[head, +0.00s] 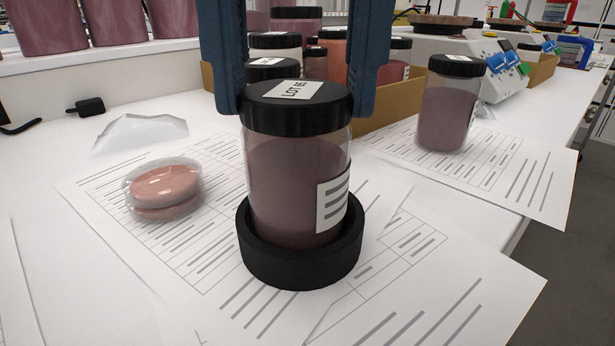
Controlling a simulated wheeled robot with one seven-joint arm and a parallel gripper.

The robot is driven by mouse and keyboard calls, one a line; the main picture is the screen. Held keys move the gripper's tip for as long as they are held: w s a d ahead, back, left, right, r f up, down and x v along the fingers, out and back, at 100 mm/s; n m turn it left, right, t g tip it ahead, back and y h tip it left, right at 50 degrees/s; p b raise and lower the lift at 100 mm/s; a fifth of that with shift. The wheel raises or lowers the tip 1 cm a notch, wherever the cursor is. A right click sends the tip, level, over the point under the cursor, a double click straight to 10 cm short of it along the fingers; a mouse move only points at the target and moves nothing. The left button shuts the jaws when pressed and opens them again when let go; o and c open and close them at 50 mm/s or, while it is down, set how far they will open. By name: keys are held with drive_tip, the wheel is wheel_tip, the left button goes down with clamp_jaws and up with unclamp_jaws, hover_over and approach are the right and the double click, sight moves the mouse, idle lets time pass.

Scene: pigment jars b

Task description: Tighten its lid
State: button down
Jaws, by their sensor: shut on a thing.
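A clear jar of dark mauve pigment (285,190) stands upright in a black ring-shaped holder (300,267) on printed sheets. Its black lid (295,115) sits level on the jar and bears a white label reading "LOT" and a number that is hard to read. My gripper (296,100) comes down from above, with one blue finger at each side of the lid, shut on it. The inner finger faces and the lid's threads are hidden.
A second mauve jar with a black lid (447,105) stands behind right. A round pink compact-like dish (164,189) lies left. A cardboard box (400,105) holding several jars is close behind. The bench's right edge drops to the floor.

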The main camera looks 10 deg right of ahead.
sight(307, 87)
drive_tip(key=shift+s+d+f+m, duration=0.1)
drive_tip(key=shift+s+d+m, duration=0.1)
drive_tip(key=shift+m, duration=0.6)
drive_tip(key=shift+c, duration=1.2)
unclamp_jaws()
drive_tip(key=shift+o, duration=0.3)
drive_tip(key=shift+w+a+f, duration=0.1)
drive_tip(key=shift+w, duration=0.1)
drive_tip(key=shift+w+d+r+p, duration=0.1)
drive_tip(key=shift+r+p, duration=1.25)
drive_tip(key=shift+r, duration=0.55)
drive_tip(key=shift+w+d+r+p, duration=0.1)
drive_tip(key=shift+r+p, duration=1.25)
drive_tip(key=shift+r, duration=0.55)
drive_tip(key=shift+f, duration=0.1)
drive_tip(key=f+b, duration=0.3)
drive_tip(key=f, duration=0.1)
drive_tip(key=f+b, duration=0.2)
drive_tip(key=f, duration=0.1)
drive_tip(key=shift+s+a+f+b, duration=0.1)
drive_tip(key=shift+s+a+b, duration=0.15)
drive_tip(key=shift+b, duration=0.1)
drive_tip(key=shift+w+r+n+p, duration=0.1)
drive_tip(key=shift+r+n+p, duration=0.1)
drive_tip(key=shift+n+p, duration=0.5)
drive_tip(key=shift+n, duration=0.9)
